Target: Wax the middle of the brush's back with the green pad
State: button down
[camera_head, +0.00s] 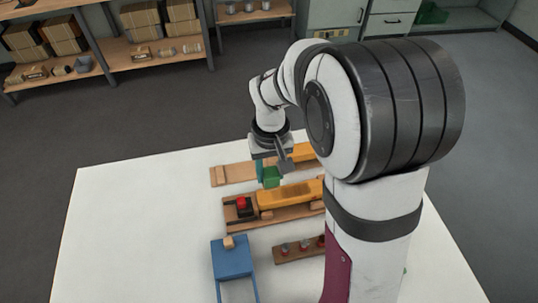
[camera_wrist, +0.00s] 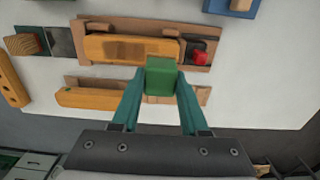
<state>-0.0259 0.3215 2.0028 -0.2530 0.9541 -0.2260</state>
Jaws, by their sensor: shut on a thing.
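My gripper (camera_wrist: 160,84) is shut on the green pad (camera_wrist: 160,77), a small block held between its two teal fingers. In the head view the pad (camera_head: 271,178) hangs beside the far edge of the brush holder. The brush (camera_wrist: 130,47) is a long orange-yellow wooden block lying in a brown holder (camera_wrist: 88,26), back up. A darker brown patch shows around the middle of its back in the wrist view. In the head view the brush (camera_head: 290,193) is partly hidden by my arm. The pad looks apart from the brush's back; its exact height is unclear.
A red block (camera_head: 241,203) sits at the holder's end. Behind is a tan board (camera_head: 238,173) with another orange block (camera_head: 302,153). Nearer are a blue stand (camera_head: 231,260) and a peg rack (camera_head: 290,255). The white table's left side (camera_head: 130,240) is clear.

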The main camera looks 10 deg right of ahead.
aim_at(270, 182)
jog(key=shift+f, duration=2.4)
jog(key=shift+d+r, duration=0.25)
jog(key=shift+d, duration=1.7)
jog(key=shift+a, duration=1.75)
jog(key=shift+a+r, duration=0.15)
jog(key=shift+a, duration=0.1)
jog(key=shift+r, duration=3.1)
jog(key=shift+f, duration=0.15)
